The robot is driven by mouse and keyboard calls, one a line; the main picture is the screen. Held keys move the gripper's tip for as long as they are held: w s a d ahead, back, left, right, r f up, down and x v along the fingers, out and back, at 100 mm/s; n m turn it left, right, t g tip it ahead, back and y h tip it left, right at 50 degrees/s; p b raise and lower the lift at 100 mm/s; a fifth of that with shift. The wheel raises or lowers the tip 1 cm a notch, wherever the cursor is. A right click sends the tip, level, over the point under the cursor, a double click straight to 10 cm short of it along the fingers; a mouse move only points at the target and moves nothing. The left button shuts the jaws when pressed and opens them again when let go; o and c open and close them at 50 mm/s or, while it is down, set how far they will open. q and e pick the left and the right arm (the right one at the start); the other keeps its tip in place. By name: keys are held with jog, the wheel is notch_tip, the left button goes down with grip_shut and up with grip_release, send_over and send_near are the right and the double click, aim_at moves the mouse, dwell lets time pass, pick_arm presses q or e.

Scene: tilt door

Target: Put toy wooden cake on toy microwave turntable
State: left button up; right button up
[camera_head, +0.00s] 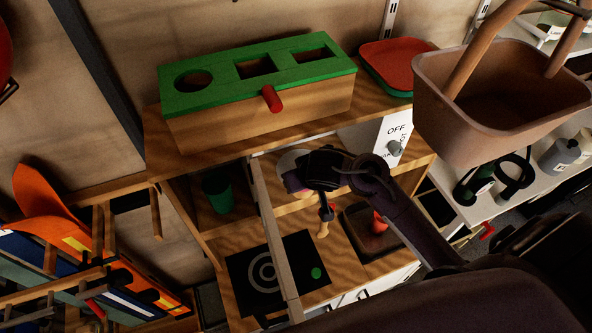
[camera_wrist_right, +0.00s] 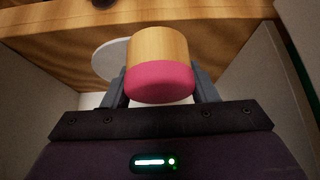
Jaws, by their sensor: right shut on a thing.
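The toy cake (camera_wrist_right: 160,78), a pale wooden cylinder with a pink end, sits between the fingers of my right gripper (camera_wrist_right: 160,88), which is shut on it. In the head view my right gripper (camera_head: 300,180) reaches into the opening of the toy microwave, and the cake is mostly hidden by it. The turntable (camera_wrist_right: 104,62), a white disc, shows behind and left of the cake in the wrist view, partly covered by it. In the head view part of the turntable (camera_head: 289,160) shows beside the gripper. I cannot tell whether cake and turntable touch. My left gripper is out of view.
The microwave's knob panel (camera_head: 394,135) is right of the opening. A narrow upright board (camera_head: 275,240) stands left of my arm. A green-topped shape box (camera_head: 258,95) stands above.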

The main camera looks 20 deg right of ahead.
jog(key=w, duration=0.3)
jog(key=shift+r, duration=0.15)
jog(key=shift+d+f, duration=0.1)
jog(key=shift+f, duration=0.7)
jog(key=shift+w+f, duration=0.1)
jog(key=shift+f, duration=0.05)
jog(key=shift+f, duration=0.25)
jog(key=o, duration=1)
jog(key=shift+r, duration=0.1)
